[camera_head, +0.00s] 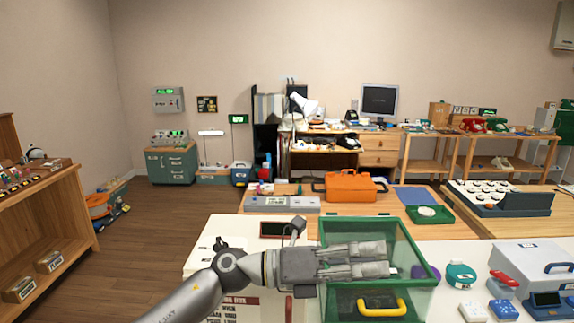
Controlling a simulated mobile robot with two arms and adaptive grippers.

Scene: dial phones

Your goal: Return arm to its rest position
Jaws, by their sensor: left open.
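My left arm comes in from the bottom left over the white table (205,262). My left gripper (385,260) points to the right, level, in front of a green clear-walled box (412,236) with a yellow handle (382,306). Its two fingers are apart, one above the other in the picture, and no held object shows between them. The gripper covers part of the box. I cannot tell whether it touches the box. My right gripper is out of view.
A purple round object (428,273), a teal round item (461,274), a red handset (503,279) and a white case (530,262) stand right of the gripper. An orange toolbox (350,187) is on the wooden table behind. Open floor (165,225) lies at left.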

